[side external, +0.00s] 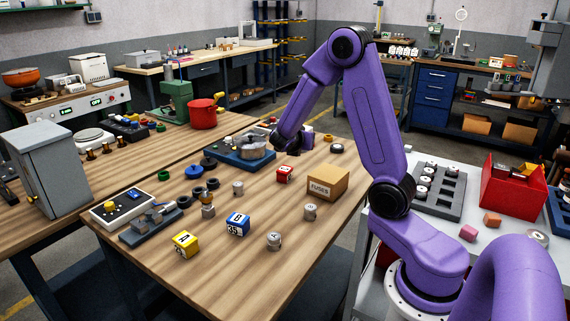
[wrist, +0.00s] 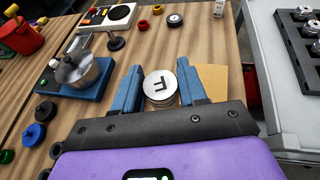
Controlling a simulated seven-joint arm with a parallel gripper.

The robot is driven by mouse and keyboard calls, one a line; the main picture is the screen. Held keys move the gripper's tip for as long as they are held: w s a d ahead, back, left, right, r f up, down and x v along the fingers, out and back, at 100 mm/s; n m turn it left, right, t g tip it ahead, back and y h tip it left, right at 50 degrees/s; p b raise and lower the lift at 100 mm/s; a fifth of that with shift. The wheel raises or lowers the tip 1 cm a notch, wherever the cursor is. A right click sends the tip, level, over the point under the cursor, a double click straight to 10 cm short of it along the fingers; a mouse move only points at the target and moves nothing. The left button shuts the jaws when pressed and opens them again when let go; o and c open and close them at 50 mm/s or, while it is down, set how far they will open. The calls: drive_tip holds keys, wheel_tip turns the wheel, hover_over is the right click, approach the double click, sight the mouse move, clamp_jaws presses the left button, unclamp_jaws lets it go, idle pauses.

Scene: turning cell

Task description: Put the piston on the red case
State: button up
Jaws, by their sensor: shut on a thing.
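My gripper (wrist: 162,92) is shut on a round silver piston (wrist: 160,82) marked F, seen from above between its blue fingers. In the side external view my gripper (side external: 293,148) hangs over the far part of the wooden table, beside the blue device with a metal pot; the piston cannot be made out there. A small red case (side external: 284,175) with a white label stands on the table, nearer the camera than my gripper. I cannot make it out in the wrist view.
A cardboard FUSES box (side external: 327,184) stands right of the red case. The blue-based pot device (side external: 240,153) is close left of my gripper. Yellow (side external: 185,244) and blue (side external: 238,224) cases and other pistons (side external: 274,241) stand nearer. A red bin (side external: 513,190) is on the right bench.

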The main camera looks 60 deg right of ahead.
drive_tip(key=w+d+f, duration=0.3)
drive_tip(key=w+d, duration=0.1)
drive_tip(key=w, duration=0.2)
hover_over(285, 168)
drive_tip(key=f, duration=0.5)
drive_tip(key=shift+s+a+f, duration=0.15)
drive_tip(key=shift+s+f, duration=0.05)
drive_tip(key=shift+f, duration=0.2)
drive_tip(key=shift+w+f, duration=0.2)
drive_tip(key=shift+f, duration=1.55)
drive_tip(key=shift+f, duration=0.15)
drive_tip(key=o, duration=1.1)
